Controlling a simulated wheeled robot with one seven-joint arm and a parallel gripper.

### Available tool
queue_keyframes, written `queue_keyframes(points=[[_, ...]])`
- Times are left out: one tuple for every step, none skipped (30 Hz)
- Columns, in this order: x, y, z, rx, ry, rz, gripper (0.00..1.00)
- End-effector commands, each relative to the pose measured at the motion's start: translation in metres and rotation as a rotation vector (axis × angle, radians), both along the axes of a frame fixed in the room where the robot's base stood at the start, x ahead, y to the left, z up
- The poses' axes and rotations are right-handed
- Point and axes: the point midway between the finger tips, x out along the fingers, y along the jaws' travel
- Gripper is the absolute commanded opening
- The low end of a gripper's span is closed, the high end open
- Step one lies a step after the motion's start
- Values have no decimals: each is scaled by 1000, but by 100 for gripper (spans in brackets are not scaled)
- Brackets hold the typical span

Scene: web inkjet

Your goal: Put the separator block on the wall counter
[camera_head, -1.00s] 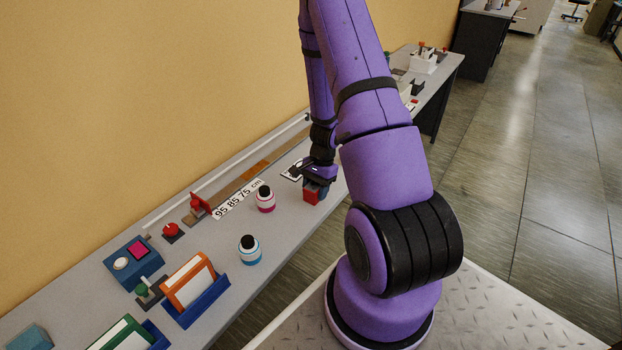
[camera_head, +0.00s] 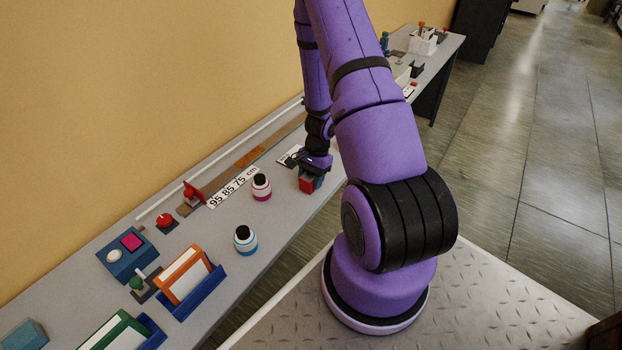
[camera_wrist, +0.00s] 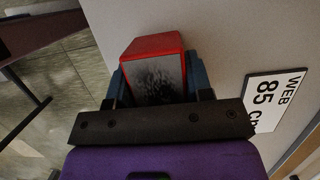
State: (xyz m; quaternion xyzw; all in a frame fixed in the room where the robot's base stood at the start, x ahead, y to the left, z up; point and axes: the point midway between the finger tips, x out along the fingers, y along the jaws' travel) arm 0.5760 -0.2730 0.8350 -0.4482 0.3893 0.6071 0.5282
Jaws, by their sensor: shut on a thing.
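A red block with a speckled dark grey face (camera_wrist: 155,75), which I take to be the separator block, is between the blue-grey fingers of my gripper (camera_wrist: 158,85). My gripper is shut on it, with one finger on each side. In the head view the red block (camera_head: 307,184) is at the front edge of the grey wall counter (camera_head: 205,257), under my gripper (camera_head: 312,174). I cannot tell whether its underside touches the counter. My wrist hides the near part of the block in the wrist view.
A pink-banded bottle (camera_head: 261,188) and a blue-banded bottle (camera_head: 245,241) stand left of the block. A number label (camera_head: 232,187) lies behind them. Orange and blue holders (camera_head: 187,285) stand at the near left. The counter between the block and the bottles is clear.

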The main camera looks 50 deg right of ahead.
Motion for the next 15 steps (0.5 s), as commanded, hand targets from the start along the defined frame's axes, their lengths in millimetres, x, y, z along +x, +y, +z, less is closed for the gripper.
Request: queue_keyframes(points=[[0, 0, -1, 0, 0, 0, 18], [0, 0, -2, 0, 0, 0, 18], [0, 0, -2, 0, 0, 0, 51], [0, 0, -2, -1, 0, 0, 58], [0, 0, -2, -1, 0, 0, 65], [0, 0, -2, -1, 0, 0, 72], [0, 0, -2, 0, 0, 0, 72], [0, 0, -2, 0, 0, 0, 72], [0, 0, -2, 0, 0, 0, 72], [0, 0, -2, 0, 0, 0, 72], [0, 0, -2, 0, 0, 0, 72], [0, 0, -2, 0, 0, 0, 72], [0, 0, -2, 0, 0, 0, 72], [0, 0, -2, 0, 0, 0, 72], [0, 0, -1, 0, 0, 0, 72]])
